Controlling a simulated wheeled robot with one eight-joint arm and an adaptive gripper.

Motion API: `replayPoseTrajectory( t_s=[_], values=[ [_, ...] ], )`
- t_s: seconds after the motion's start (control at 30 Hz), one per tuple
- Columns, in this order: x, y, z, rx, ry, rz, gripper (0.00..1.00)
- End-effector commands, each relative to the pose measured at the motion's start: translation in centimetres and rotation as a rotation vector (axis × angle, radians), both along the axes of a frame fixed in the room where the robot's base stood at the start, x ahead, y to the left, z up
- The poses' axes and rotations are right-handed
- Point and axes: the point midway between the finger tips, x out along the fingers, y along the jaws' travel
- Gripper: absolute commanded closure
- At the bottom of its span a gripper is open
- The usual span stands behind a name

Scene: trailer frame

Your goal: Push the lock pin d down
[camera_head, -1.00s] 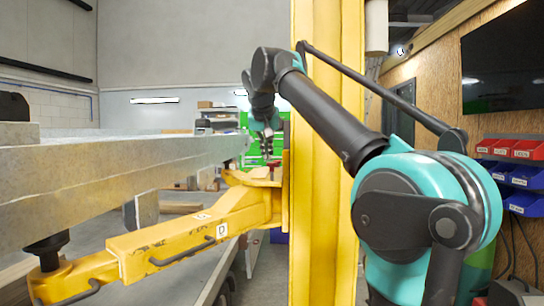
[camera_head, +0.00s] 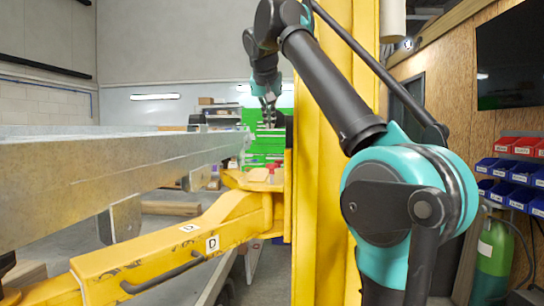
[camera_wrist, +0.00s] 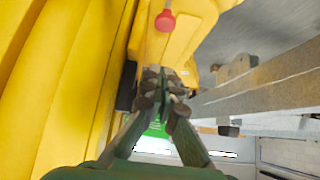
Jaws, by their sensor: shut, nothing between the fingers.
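The lock pin d shows as a red knob (camera_head: 271,173) on the yellow bracket (camera_head: 246,183), where the yellow arm labelled D (camera_head: 212,244) meets the yellow post. In the wrist view the red knob (camera_wrist: 165,21) is at the top, on the yellow surface. My gripper (camera_head: 269,117) hangs above the knob, fingers pointing down, with a clear gap. In the wrist view my gripper (camera_wrist: 167,88) is shut and empty, with its fingertips apart from the knob. How far the pin sits in its hole cannot be told.
The tall yellow post (camera_head: 320,200) stands right of the bracket, close to my arm. A long grey beam (camera_head: 110,190) runs along the left at about bracket height. A green cabinet (camera_head: 262,145) stands behind. Red and blue bins (camera_head: 520,172) hang on the right wall.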

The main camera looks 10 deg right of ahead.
Motion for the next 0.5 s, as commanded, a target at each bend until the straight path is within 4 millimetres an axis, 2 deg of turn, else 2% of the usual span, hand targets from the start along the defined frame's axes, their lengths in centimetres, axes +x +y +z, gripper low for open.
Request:
replayPoseTrajectory(
  t_s=[0.27, 0.5],
  values=[
    [0.9, -0.2, -1.0, 0.0, 0.0, 0.0, 1.0],
    [3.7, -1.0, -4.2, 0.001, 0.0, -0.002, 1.0]
  ],
)
